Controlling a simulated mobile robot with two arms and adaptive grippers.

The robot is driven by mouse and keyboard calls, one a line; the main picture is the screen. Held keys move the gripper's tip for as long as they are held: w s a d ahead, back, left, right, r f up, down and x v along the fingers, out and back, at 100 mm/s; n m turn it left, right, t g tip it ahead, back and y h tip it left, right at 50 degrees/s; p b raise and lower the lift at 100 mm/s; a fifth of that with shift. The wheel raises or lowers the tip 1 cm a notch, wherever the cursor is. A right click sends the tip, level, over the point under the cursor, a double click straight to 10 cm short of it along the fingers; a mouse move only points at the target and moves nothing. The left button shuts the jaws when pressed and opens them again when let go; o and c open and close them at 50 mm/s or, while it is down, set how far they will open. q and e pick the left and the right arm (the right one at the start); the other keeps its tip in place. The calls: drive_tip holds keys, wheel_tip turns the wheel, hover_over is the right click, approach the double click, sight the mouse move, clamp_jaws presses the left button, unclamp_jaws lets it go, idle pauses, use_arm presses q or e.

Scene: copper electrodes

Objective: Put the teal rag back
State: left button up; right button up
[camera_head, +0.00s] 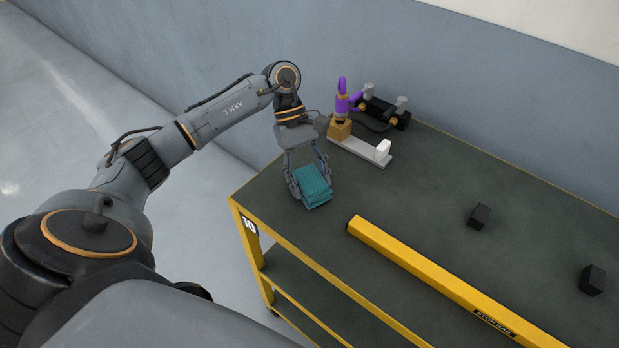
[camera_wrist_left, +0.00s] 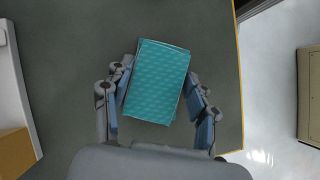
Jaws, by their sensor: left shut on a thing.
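The teal rag (camera_head: 313,186) is a folded, patterned block near the left end of the dark table top. My left gripper (camera_head: 308,184) comes down from above and is shut on the rag, one finger on each side. In the left wrist view the rag (camera_wrist_left: 157,82) lies between the two fingers (camera_wrist_left: 160,100), slightly tilted. I cannot tell whether the rag touches the table or is just above it. My right gripper is not in view.
A yellow stop rail (camera_head: 430,275) runs along the table's (camera_head: 420,180) front. Two black blocks (camera_head: 479,216) (camera_head: 592,280) stand to the right. Behind the gripper are a white-grey plate (camera_head: 360,150) with a tan block (camera_head: 340,129), a purple clamp (camera_head: 343,100) and a black fixture (camera_head: 385,112). The middle is clear.

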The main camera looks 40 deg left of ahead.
use_arm(q)
drive_tip(key=o, duration=1)
drive_tip(key=shift+f, duration=0.1)
drive_tip(key=shift+r+p, duration=0.25)
drive_tip(key=shift+p, duration=0.05)
drive_tip(key=shift+w+a+r, duration=0.15)
drive_tip(key=shift+a, duration=0.05)
drive_tip(key=shift+b+v, duration=1.1)
drive_tip(key=shift+v, duration=4.6)
